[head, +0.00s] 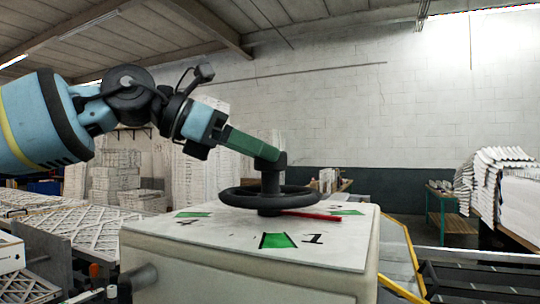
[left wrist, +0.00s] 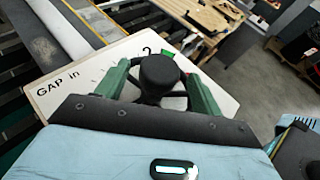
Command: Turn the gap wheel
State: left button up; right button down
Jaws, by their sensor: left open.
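The gap wheel (head: 232,197) is a black handwheel lying flat on a white dial plate (head: 180,237) on top of a beige box. Its upright knob (head: 271,178) also shows in the left wrist view (left wrist: 160,73). A red pointer (head: 312,215) at the hub points right, between the green mark by "1" (head: 277,240) and another green mark (head: 346,212). My left gripper (head: 266,150) reaches down from the left to the knob's top. Its green fingers are open, one on each side of the knob; contact is unclear. My right gripper is not in view.
Stacks of white filters (head: 118,172) and a conveyor (head: 70,220) stand at the left. A filter stack (head: 510,200) and a green table (head: 450,205) stand at the right. A yellow rail (head: 400,255) runs beside the box. The air above the plate is clear apart from my arm.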

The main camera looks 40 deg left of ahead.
pick_arm(q)
jog(key=shift+x, duration=1.5)
